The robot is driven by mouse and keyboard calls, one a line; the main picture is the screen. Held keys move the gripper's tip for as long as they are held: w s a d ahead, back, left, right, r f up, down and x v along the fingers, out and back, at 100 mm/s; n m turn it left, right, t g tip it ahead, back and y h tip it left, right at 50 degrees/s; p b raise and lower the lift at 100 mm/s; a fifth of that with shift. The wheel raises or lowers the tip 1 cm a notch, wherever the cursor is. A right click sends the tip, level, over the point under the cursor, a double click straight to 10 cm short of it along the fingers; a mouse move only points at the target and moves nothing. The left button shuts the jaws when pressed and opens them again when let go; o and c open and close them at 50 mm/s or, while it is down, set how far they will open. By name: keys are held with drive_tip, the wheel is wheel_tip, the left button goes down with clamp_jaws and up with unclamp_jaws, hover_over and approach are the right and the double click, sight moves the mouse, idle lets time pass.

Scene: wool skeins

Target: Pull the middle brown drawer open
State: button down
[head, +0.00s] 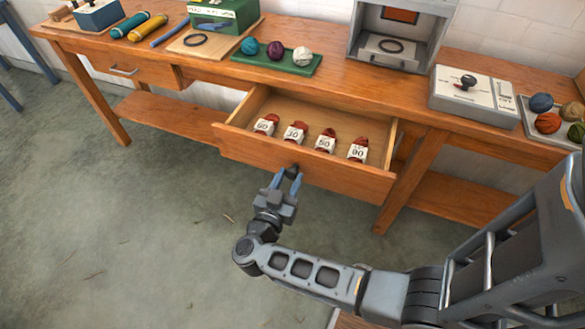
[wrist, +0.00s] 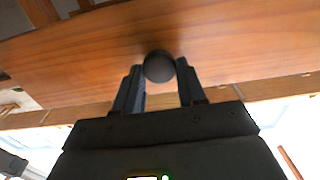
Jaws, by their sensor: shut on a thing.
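The middle brown drawer (head: 320,172) stands pulled out from under the bench in the head view. Inside it lie several dark red items with white number tags (head: 326,143), in a row. My gripper (head: 288,174) is at the drawer's front, shut on its dark round knob (wrist: 158,66). In the wrist view the two fingers stand on either side of the knob, and the wooden drawer front (wrist: 90,62) fills the upper part. In the head view the fingers partly hide the knob.
The wooden bench (head: 345,88) carries a green tray (head: 310,68) with three yarn balls, a grey box-like stand (head: 358,55), a lever box (head: 450,97) and a tray of balls at right. Another drawer (head: 125,70) is closed at left. The floor in front is clear.

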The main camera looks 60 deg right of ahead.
drive_tip(key=shift+a, duration=0.15)
drive_tip(key=c, duration=0.7)
unclamp_jaws()
drive_tip(key=shift+o, duration=0.2)
drive_tip(key=a+b, duration=0.1)
drive_tip(key=a, duration=0.6)
drive_tip(key=shift+s+a, duration=0.3)
drive_tip(key=shift+a, duration=0.1)
